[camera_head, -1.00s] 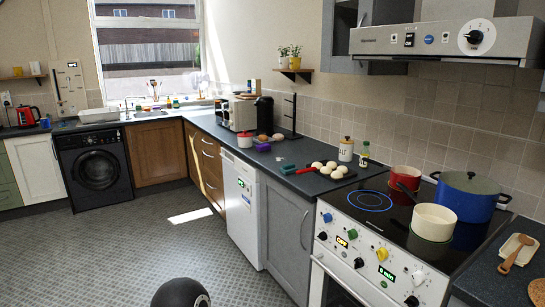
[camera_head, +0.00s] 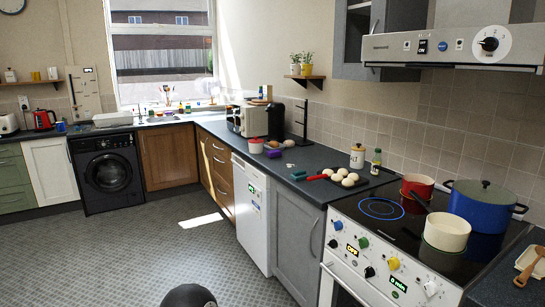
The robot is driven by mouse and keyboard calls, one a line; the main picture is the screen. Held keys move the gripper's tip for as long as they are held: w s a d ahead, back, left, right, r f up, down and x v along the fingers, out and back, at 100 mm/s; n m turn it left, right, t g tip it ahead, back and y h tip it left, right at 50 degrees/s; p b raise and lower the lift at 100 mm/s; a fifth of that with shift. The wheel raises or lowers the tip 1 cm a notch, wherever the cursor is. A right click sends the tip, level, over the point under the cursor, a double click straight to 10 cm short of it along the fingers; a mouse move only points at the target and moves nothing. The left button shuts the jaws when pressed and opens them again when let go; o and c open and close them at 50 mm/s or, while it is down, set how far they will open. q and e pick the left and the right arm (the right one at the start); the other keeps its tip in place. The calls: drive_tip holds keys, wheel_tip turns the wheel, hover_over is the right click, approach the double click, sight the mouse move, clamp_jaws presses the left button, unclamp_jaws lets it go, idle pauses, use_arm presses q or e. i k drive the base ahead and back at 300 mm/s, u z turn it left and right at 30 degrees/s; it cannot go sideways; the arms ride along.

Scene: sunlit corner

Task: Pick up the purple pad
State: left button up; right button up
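A small purple item (camera_head: 273,153), which looks like the purple pad, lies on the dark worktop (camera_head: 320,163) along the right wall. It is far off and small, so its exact shape is hard to tell. It sits just right of a small red and white pot (camera_head: 256,146). Neither of my grippers shows in the head view.
Near the pad stand a toaster oven (camera_head: 248,120) and a black coffee machine (camera_head: 276,123). A dark tray (camera_head: 352,184) of pale buns, a teal-and-red utensil (camera_head: 308,177) and the cooker (camera_head: 375,235) are nearer.

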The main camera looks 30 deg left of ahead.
sight(271, 154)
drive_tip(key=z, duration=0.85)
drive_tip(key=i, duration=0.15)
drive_tip(key=u, duration=3.9)
drive_tip(key=k, duration=1.1)
drive_tip(key=u, duration=0.85)
drive_tip(key=i, duration=1.8)
drive_tip(key=z, duration=0.85)
drive_tip(key=i, duration=1.65)
drive_tip(key=z, duration=0.7)
drive_tip(key=i, duration=1.4)
drive_tip(key=z, duration=0.55)
